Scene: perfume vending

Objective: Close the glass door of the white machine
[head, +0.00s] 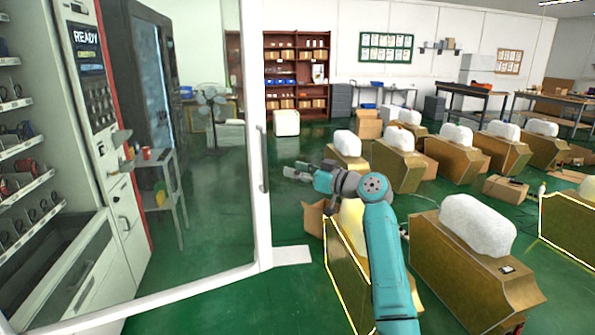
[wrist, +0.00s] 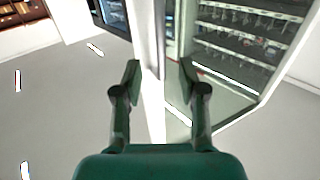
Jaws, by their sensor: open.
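The white machine (head: 127,225) stands at the left of the head view, with shelves of goods and a READY screen. Its glass door (head: 256,110) stands open, its white-framed free edge towards the middle of the view. A vertical handle (head: 263,160) is on that edge. My gripper (head: 287,172) is open and empty, just right of the handle in the head view, with a small gap between them. In the wrist view, the white door frame (wrist: 151,95) runs upright between the spread fingers of my gripper (wrist: 160,73). I cannot tell its exact distance from them.
A dark glass-fronted machine (head: 150,80) and a small cart (head: 160,190) show through the glass. Brown stands with white blocks (head: 478,225) fill the right side. An open carton (head: 313,217) sits below my gripper. Green floor is clear near the door's foot.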

